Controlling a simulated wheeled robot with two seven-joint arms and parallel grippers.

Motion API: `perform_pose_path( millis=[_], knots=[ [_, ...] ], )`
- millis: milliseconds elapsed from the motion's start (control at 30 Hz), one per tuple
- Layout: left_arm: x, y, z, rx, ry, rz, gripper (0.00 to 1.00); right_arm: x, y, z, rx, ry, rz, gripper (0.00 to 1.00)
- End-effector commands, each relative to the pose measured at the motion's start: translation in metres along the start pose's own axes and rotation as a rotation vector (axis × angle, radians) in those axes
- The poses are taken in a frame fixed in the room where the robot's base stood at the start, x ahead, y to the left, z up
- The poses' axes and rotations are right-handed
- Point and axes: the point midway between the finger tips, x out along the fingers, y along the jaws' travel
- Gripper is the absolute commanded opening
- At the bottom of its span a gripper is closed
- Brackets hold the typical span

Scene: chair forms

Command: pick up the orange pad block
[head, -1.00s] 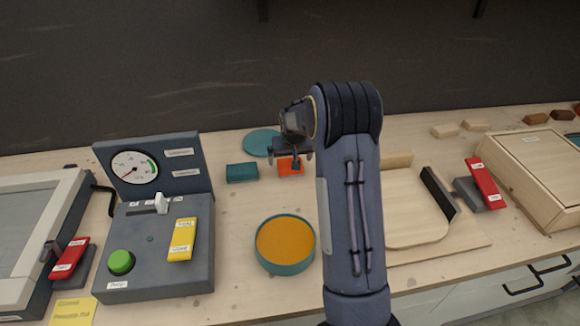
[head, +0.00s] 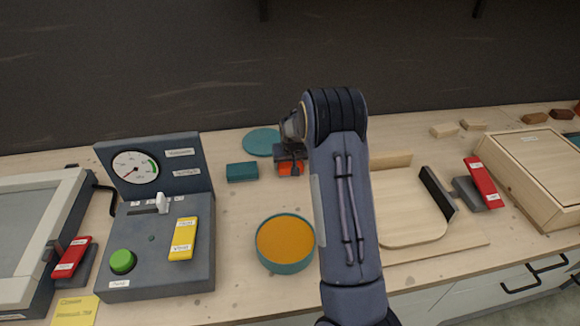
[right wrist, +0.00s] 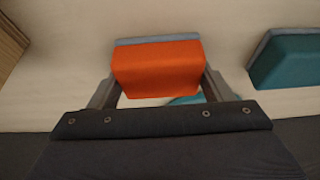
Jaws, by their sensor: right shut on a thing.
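The orange pad block (head: 290,168) sits on the wooden bench behind the round tin, partly hidden by my right gripper (head: 292,160). In the right wrist view the orange block (right wrist: 157,68) lies between the two fingers of my right gripper (right wrist: 158,86), with a grey-blue layer along its far side. The right gripper is shut on it. Whether the block is clear of the bench cannot be told. My left gripper is not in view.
A teal block (head: 242,172) lies just left of the orange one, and a teal disc (head: 262,142) lies behind. A teal tin with orange filling (head: 286,242) stands in front. A grey control box (head: 160,250) is at left, a wooden board (head: 410,215) at right.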

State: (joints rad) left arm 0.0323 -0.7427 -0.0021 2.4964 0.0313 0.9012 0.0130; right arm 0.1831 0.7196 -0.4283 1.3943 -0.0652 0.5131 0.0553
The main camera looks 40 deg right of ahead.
Motion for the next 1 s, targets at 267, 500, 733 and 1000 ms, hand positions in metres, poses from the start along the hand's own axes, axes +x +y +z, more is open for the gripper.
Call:
perform_pose_path(
  millis=[267, 500, 733, 1000],
  knots=[
    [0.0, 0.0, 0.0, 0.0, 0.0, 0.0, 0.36, -0.004, 0.0, -0.002, 0.0, 0.003, 0.0, 0.48],
    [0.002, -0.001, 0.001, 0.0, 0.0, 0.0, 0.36, -0.029, 0.0, -0.013, 0.002, 0.006, -0.002, 0.48],
    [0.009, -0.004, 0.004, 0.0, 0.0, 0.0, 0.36, -0.081, 0.01, 0.002, 0.001, 0.007, -0.004, 0.48],
    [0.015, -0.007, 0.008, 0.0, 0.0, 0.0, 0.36, -0.133, 0.026, 0.037, 0.002, 0.005, -0.004, 0.48]
  ],
)
